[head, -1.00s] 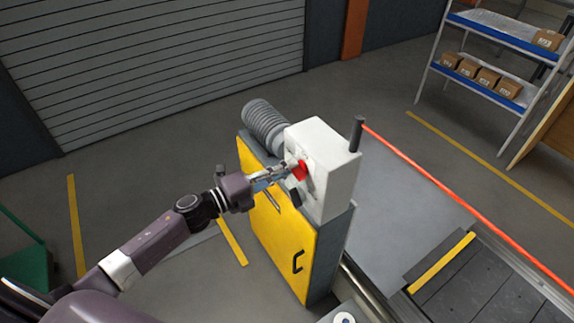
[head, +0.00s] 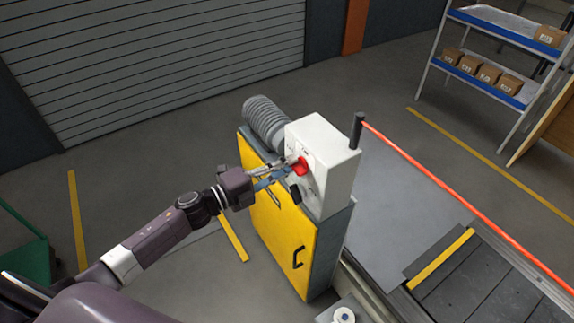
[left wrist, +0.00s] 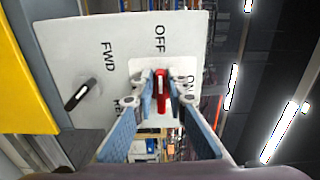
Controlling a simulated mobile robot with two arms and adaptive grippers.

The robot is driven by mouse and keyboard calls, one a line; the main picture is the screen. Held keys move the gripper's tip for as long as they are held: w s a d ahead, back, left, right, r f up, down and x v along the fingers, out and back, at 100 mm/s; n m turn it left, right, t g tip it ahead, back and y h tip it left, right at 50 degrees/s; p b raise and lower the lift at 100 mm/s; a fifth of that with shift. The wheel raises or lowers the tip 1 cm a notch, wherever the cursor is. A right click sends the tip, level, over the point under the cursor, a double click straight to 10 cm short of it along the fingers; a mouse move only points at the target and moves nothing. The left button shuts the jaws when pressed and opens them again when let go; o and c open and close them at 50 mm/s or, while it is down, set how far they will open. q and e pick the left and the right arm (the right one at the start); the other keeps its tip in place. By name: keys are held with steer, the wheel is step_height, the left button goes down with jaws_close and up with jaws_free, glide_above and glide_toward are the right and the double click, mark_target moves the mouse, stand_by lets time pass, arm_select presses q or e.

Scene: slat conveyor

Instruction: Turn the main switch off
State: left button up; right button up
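The main switch has a red handle (head: 301,165) on the face of a white control box (head: 333,150). In the left wrist view the red handle (left wrist: 161,88) lies along the line towards the OFF label, with ON off to the right. My left gripper (head: 289,168) reaches the box from the left. In the left wrist view its blue fingers (left wrist: 161,100) stand on both sides of the handle, closed onto it. The fingers hide part of the handle and the plate. My right gripper is not in view.
A black selector knob (left wrist: 80,95) sits beside the FWD label on the same panel. The box stands on a yellow-doored cabinet (head: 272,225), with a ribbed grey motor (head: 265,122) behind. The conveyor (head: 500,275) is at right. The floor left of the cabinet is open.

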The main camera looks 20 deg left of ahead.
arm_select(q)
steer(key=shift+o, duration=1.2)
steer(key=shift+s, duration=0.1)
steer(key=v, duration=1.2)
steer(key=shift+a, duration=0.1)
